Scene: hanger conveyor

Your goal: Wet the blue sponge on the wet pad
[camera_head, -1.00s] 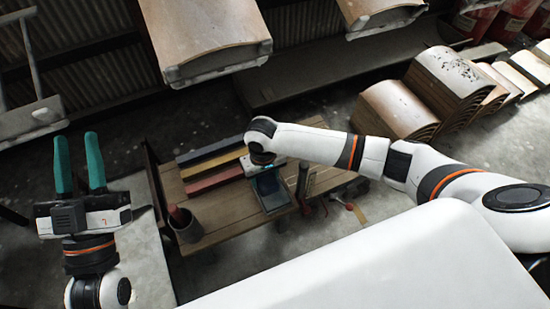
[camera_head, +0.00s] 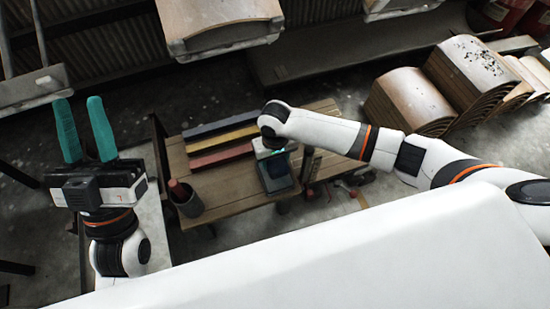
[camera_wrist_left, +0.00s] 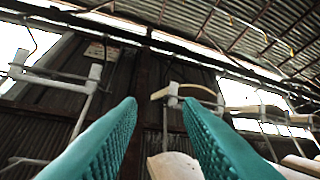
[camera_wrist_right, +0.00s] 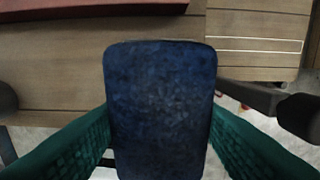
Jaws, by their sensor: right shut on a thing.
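The blue sponge (camera_wrist_right: 158,110) is a dark blue block upright between the green fingers of my right gripper in the right wrist view. The right gripper (camera_head: 274,156) is shut on it and points down over the right part of the wooden bench. A dark blue-grey tray-like piece (camera_head: 280,184) lies on the bench below this gripper; it may be the wet pad. I cannot tell whether the sponge touches it. My left gripper (camera_head: 85,130) is open and empty, fingers up, left of the bench; its fingers also show apart in the left wrist view (camera_wrist_left: 160,140).
The wooden bench (camera_head: 228,191) bears blue, yellow and red bars (camera_head: 220,154) at its back and a dark cup (camera_head: 187,203) at its left. Curved wooden panels (camera_head: 410,100) stand at the right. A hanging panel (camera_head: 220,25) is above the bench's back.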

